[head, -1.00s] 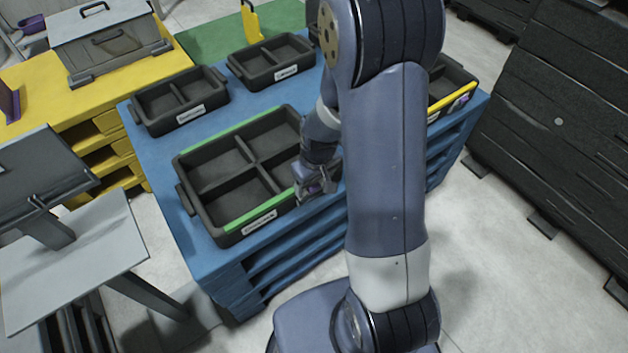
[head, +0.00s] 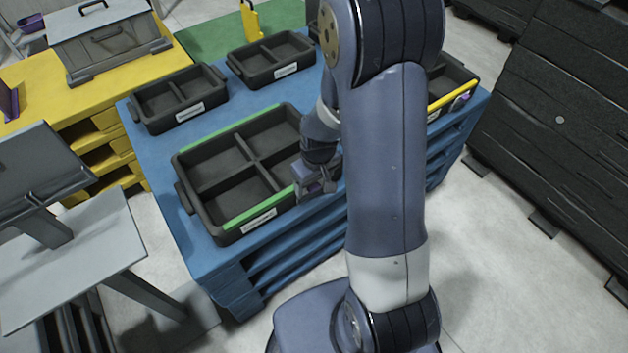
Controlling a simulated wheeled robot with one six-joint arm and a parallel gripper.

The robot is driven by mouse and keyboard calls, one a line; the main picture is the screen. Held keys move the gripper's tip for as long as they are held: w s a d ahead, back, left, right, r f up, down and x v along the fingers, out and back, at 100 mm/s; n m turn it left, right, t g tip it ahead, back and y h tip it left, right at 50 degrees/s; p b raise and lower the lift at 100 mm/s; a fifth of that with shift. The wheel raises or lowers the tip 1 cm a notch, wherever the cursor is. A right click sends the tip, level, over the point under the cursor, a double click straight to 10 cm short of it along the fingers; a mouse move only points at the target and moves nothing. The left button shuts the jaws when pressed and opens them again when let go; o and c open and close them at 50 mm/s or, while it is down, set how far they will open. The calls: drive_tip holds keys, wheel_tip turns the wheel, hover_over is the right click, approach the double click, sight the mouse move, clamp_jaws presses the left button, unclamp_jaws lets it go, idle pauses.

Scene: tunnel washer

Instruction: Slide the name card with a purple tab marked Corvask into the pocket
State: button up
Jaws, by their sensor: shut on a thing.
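My gripper (head: 314,184) is in the head view at the front right corner of the large green-edged tray (head: 236,221). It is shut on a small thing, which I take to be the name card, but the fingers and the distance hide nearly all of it. I cannot read a name or make out the tab. A small purple-grey piece (head: 461,101) shows at the front of the yellow-edged tray (head: 446,98) on the right; I cannot tell what it is. My arm covers part of that tray, and I cannot make out the pocket with certainty.
The trays stand on a blue pallet-like table (head: 220,260). Two smaller dark trays (head: 180,98) (head: 272,60) with white labels stand at its back. A yellow table (head: 60,100) with a grey toolbox (head: 108,42) is at back left. Grey panels (head: 70,260) stand at left.

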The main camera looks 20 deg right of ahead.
idle(0.4)
drive_tip(key=o, duration=1)
drive_tip(key=shift+o, duration=0.2)
wheel_tip(320, 180, up, 11)
drive_tip(key=s+p, duration=0.1)
drive_tip(key=shift+d+p, duration=0.15)
drive_tip(key=shift+p, duration=0.25)
drive_tip(key=shift+f, duration=0.2)
drive_tip(key=shift+w+f+b, duration=0.15)
drive_tip(key=shift+f+b, duration=0.05)
drive_tip(key=shift+f, duration=1.45)
drive_tip(key=shift+w+f+b, duration=0.2)
drive_tip(key=shift+f, duration=1.5)
drive_tip(key=shift+w+f+b, duration=0.15)
drive_tip(key=shift+f+b, duration=0.05)
drive_tip(key=shift+f, duration=1.45)
drive_tip(key=shift+f, duration=0.1)
